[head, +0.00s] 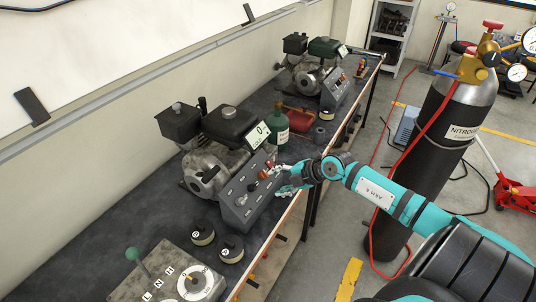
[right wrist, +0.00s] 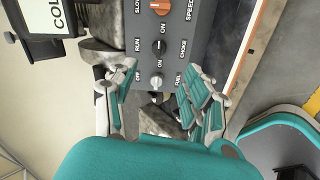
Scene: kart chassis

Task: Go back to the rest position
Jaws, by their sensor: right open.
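My right gripper (head: 283,180) is at the right edge of a grey control panel (head: 238,208) on the near engine (head: 202,170). In the right wrist view the gripper (right wrist: 160,92) is open, its two teal fingers spread to either side of a white knob (right wrist: 156,82) marked ON and OFF. Nothing is held between the fingers. I cannot tell whether a finger touches the panel. An orange knob (right wrist: 160,7) is farther up the panel, by the word SPEED. My left gripper is not in view.
A dark workbench (head: 110,220) runs along the wall, with a second engine (head: 308,75) at its far end. A green bottle (head: 277,128) stands near the gripper. A lever box (head: 170,275) and two round gauges are in front. A black nitrogen cylinder (head: 440,140) stands on the floor right.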

